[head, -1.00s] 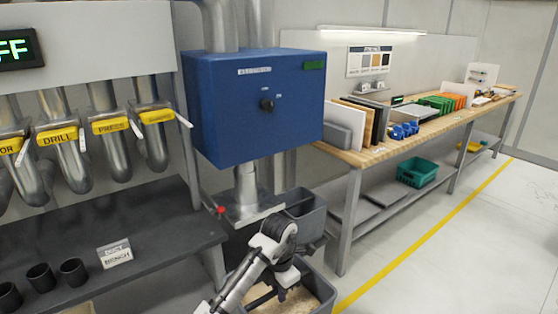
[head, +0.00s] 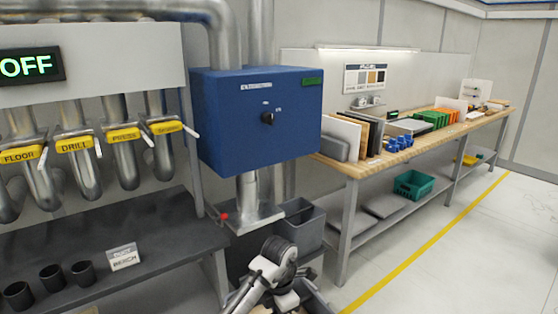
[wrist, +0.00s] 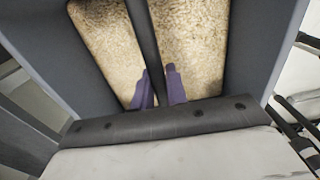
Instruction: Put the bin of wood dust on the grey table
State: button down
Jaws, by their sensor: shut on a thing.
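The bin of wood dust (wrist: 252,45) is grey and filled with pale tan dust in the wrist view, with a dark bar across its middle. My gripper (wrist: 159,85) has its purple fingertips closed on that bar, over the dust. In the head view only part of the bin (head: 318,299) shows at the bottom edge, below my arm; its base is out of frame. The dark grey table (head: 165,238) stands on the left, with a sign reading "bench" on it.
Several black cups (head: 52,277) stand on the grey table's front left. Another grey bin (head: 302,228) stands under the blue box (head: 255,125). A wooden workbench (head: 400,155) with many items runs along the right. The floor right of the yellow line is clear.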

jog(key=f+m+b, duration=0.1)
jog(key=f+m, duration=0.3)
jog(key=f, duration=0.2)
jog(key=s+f+m+b, duration=0.1)
jog(key=f+m+b, duration=0.1)
jog(key=f+m, duration=0.2)
jog(key=s+f+m+b, duration=0.1)
jog(key=f+m, duration=0.3)
jog(key=f, duration=0.3)
jog(key=shift+s+a+f+b, duration=0.1)
jog(key=shift+a+f+b, duration=0.15)
jog(key=shift+f+b, duration=0.15)
jog(key=s+f+m+b, duration=0.4)
jog(key=f+m, duration=0.8)
jog(key=f, duration=0.3)
jog(key=shift+s+d+f, duration=0.35)
jog(key=shift+s, duration=0.3)
